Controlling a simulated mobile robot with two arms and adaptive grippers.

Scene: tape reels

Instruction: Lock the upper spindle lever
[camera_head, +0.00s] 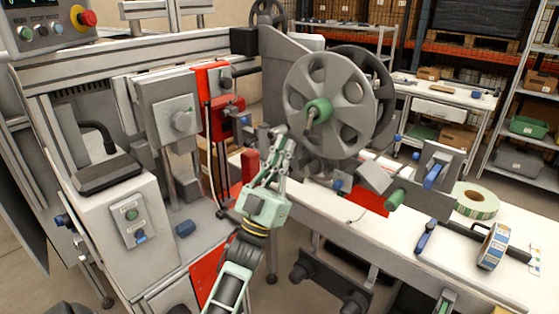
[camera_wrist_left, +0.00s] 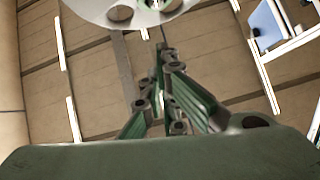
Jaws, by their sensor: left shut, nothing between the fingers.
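The upper spindle shows in the head view as a green hub (camera_head: 318,111) with a dark shaft end, at the centre of a large grey spoked reel (camera_head: 336,82). A small dark lever-like piece (camera_head: 310,122) sticks out at the hub; its lock position is too small to tell. My left gripper (camera_head: 282,135) points up, just left of and below the hub, shut and empty. In the left wrist view its fingertips (camera_wrist_left: 164,50) are together, below the pale reel disc (camera_wrist_left: 125,8). A narrow green part at the bottom edge may be my right gripper (camera_head: 446,301).
A red bracket (camera_head: 213,100) stands left of my left gripper.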

